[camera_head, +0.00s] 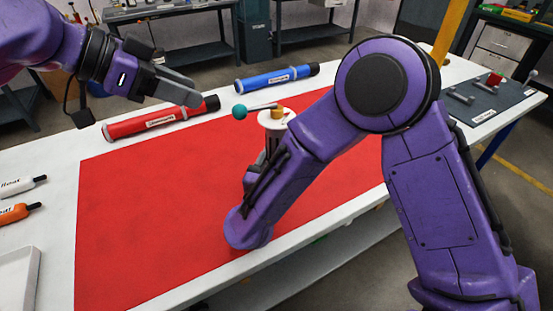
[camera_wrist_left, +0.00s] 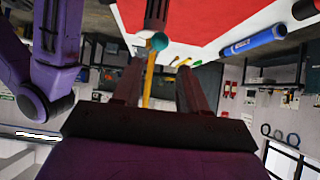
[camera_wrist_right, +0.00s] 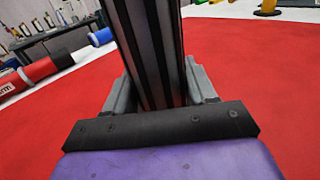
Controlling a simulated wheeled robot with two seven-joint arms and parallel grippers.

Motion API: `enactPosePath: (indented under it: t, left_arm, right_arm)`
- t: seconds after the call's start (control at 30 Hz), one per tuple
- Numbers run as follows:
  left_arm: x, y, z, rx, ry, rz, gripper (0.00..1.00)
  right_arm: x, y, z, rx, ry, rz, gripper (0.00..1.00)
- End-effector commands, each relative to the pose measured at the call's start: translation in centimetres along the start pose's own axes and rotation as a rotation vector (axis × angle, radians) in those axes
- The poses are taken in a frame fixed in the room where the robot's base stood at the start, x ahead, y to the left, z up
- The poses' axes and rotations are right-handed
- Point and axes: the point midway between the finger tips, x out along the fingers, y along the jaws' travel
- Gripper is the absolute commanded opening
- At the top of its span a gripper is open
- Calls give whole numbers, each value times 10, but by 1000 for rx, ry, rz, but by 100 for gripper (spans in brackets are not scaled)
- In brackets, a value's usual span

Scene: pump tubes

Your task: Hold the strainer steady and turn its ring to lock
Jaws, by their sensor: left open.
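The strainer stands upright on the red mat in the head view, with a white top (camera_head: 275,121), a brass-coloured piece and a rod ending in a teal ball (camera_head: 240,112). Its dark, striped body (camera_wrist_right: 152,50) fills the middle of the right wrist view. My right gripper (camera_wrist_right: 160,90) has a finger on each side of that body and appears closed on it. In the head view my right forearm hides this grip and the lower strainer. My left gripper (camera_head: 180,88) is open and empty, above and left of the strainer. The teal ball (camera_wrist_left: 158,41) also shows in the left wrist view.
A red tube (camera_head: 155,122) and a blue tube (camera_head: 277,78) lie behind the mat (camera_head: 150,220). White and orange bottles (camera_head: 20,212) and a white tray (camera_head: 18,275) are at left. A dark mat with metal fittings (camera_head: 490,95) is at right. The mat's left half is clear.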

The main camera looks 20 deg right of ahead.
Motion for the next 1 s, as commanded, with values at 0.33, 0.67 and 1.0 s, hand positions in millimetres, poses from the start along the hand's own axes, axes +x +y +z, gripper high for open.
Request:
enactPosePath:
  t: [0.33,0.67,1.0]
  left_arm:
    - [-7,42,-30,-352,331,60,0]
    - [-30,82,5,-1332,770,51,0]
    - [-22,102,67,-1748,812,-62,0]
  right_arm:
    - [0,0,0,0,0,0,6]
    - [0,0,0,0,0,1,6]
    - [0,0,0,0,0,1,6]
